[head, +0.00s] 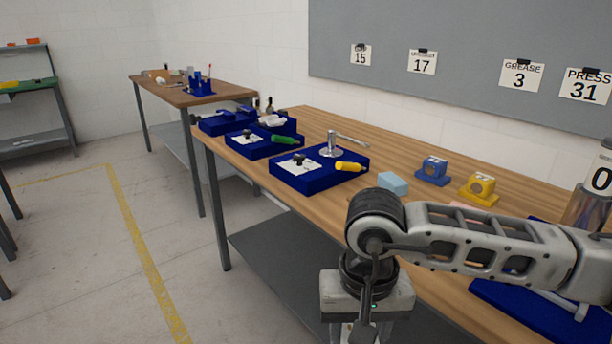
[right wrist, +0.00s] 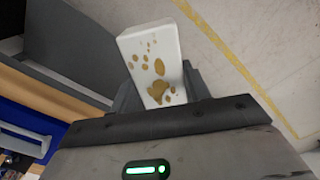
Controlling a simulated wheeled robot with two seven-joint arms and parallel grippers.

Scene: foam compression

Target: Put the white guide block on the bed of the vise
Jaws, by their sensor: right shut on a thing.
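The white guide block (right wrist: 152,62), marked with brown spots, is held between the dark fingers of my right gripper (right wrist: 160,88) in the right wrist view. The gripper is shut on it, and the fingers hide part of its lower end. In the head view my right arm comes in from the right and bends down at the table's front edge; its fingertips and the block are out of that picture. A blue base with a silver bar (head: 545,318) lies partly behind the arm at lower right. I cannot tell whether it is the vise. My left gripper is not in view.
On the wooden table (head: 310,122) stand blue trays with a green handle (head: 285,140) and a yellow handle (head: 350,167), a light blue block (head: 392,183), a blue fixture (head: 433,171) and a yellow fixture (head: 480,188). A grey cylinder (head: 590,195) stands at right.

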